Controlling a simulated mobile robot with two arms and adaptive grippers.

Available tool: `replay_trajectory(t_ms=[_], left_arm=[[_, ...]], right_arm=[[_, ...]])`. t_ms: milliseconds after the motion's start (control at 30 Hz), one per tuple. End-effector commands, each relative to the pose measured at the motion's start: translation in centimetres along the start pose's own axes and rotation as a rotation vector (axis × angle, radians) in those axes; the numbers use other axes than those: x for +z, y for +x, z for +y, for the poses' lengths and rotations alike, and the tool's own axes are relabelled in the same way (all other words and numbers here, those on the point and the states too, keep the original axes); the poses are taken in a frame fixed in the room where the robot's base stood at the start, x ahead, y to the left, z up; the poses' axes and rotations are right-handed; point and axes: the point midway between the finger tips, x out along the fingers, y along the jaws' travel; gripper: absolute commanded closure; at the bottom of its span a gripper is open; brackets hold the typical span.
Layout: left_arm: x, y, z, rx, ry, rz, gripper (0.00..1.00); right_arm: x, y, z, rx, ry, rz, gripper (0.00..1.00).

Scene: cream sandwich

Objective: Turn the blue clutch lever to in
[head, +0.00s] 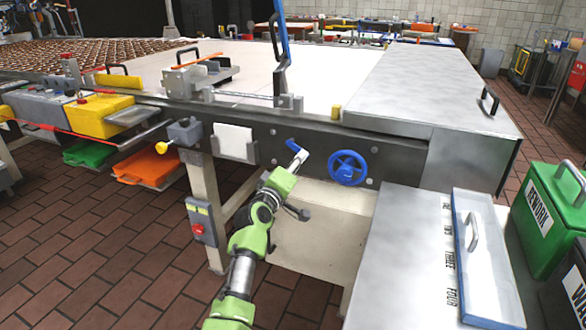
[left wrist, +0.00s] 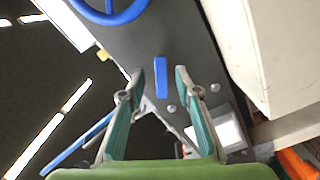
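The blue clutch lever (head: 292,146) is a short blue bar on the dark front rail of the machine, left of a blue handwheel (head: 348,168). In the head view its upper end shows and points up-left; my left gripper (head: 299,157) covers part of it. In the left wrist view the lever (left wrist: 161,78) lies between the two fingertips of my open left gripper (left wrist: 157,80), with a visible gap on each side. I cannot tell how deep the fingers reach around it. No in or out marking is readable. My right gripper is not in view.
A white card in a metal holder (head: 235,143) sits left of the lever. A grey box with a yellow knob (head: 184,131) is farther left. A steel side table (head: 405,260) with a blue-edged cover and a green case (head: 548,205) stand at the right.

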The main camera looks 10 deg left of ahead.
Motion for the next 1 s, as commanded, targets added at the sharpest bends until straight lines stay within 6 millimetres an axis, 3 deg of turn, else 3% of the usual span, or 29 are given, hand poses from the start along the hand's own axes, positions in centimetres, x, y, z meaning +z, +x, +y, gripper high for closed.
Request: replay_trajectory(t_ms=[300,733,867,1000], left_arm=[[-0.1,-3.0,0.0,0.001,0.000,0.002,0.69],[0.3,-3.6,-0.5,-0.010,0.013,-0.008,0.69],[2.3,-6.2,-3.8,-0.072,0.100,-0.073,0.69],[6.5,-12.6,-9.7,-0.200,0.283,-0.225,0.69]], right_arm=[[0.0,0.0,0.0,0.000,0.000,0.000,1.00],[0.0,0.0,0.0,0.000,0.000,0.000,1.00],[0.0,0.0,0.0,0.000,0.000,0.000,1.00],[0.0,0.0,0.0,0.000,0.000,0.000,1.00]])
